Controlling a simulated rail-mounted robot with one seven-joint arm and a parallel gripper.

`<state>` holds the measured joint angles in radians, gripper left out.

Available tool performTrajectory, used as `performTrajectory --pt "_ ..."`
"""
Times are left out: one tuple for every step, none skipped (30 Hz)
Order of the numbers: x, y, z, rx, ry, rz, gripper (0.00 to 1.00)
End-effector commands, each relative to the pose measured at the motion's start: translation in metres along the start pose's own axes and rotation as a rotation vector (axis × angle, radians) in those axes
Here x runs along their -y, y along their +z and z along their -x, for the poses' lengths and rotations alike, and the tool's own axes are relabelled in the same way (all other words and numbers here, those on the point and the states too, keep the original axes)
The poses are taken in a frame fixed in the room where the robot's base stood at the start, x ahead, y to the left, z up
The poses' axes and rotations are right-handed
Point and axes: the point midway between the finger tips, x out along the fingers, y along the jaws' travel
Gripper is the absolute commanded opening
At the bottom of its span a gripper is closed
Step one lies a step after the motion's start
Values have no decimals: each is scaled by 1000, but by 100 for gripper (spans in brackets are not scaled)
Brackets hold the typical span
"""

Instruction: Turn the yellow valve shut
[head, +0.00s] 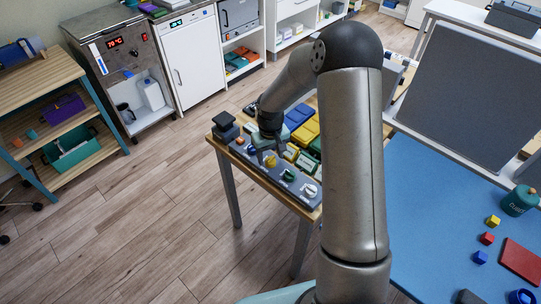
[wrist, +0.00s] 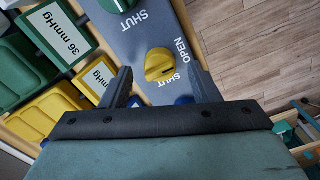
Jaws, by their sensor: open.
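The yellow valve (wrist: 160,65) is a round knob on a grey panel (wrist: 148,33). The words OPEN and SHUT are printed beside it. I cannot tell for sure which word its handle points at. My gripper (wrist: 162,73) is open, with one finger on each side of the yellow valve and visible gaps between. In the head view my gripper (head: 266,151) is over the panel, and the yellow valve (head: 270,160) shows just below it. Whether the fingers touch the valve cannot be seen.
A green valve (head: 289,175) and a white valve (head: 309,190) sit along the same panel. A blue knob (wrist: 185,100) is partly hidden by my gripper. Yellow trays (head: 305,132) and blue trays (head: 299,113) lie behind the panel. Open wooden floor (head: 170,220) lies left of the table.

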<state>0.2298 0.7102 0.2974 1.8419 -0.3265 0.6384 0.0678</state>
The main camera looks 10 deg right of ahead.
Motion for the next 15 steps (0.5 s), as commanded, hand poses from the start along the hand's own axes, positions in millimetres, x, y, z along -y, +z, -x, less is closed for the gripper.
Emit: performTrajectory --pt "0 0 -5 2 -1 0 55" --pt "0 0 -8 1 -1 0 55" --pt "0 0 -10 0 0 1 55" --pt "0 0 -12 0 0 1 55" --pt "0 0 -13 0 0 1 55" --pt "0 0 -14 0 0 2 55" --pt "0 0 -15 -1 0 1 55" --pt "0 0 -15 -1 0 1 55" --pt "0 0 -15 -1 0 1 55" --pt "0 0 -15 -1 0 1 55" --pt "0 0 -15 -1 0 1 55" --pt "0 0 -15 -1 0 1 55" --pt "0 0 -15 -1 0 1 55" --pt "0 0 -15 -1 0 1 55" --pt "0 0 -15 -1 0 1 44"
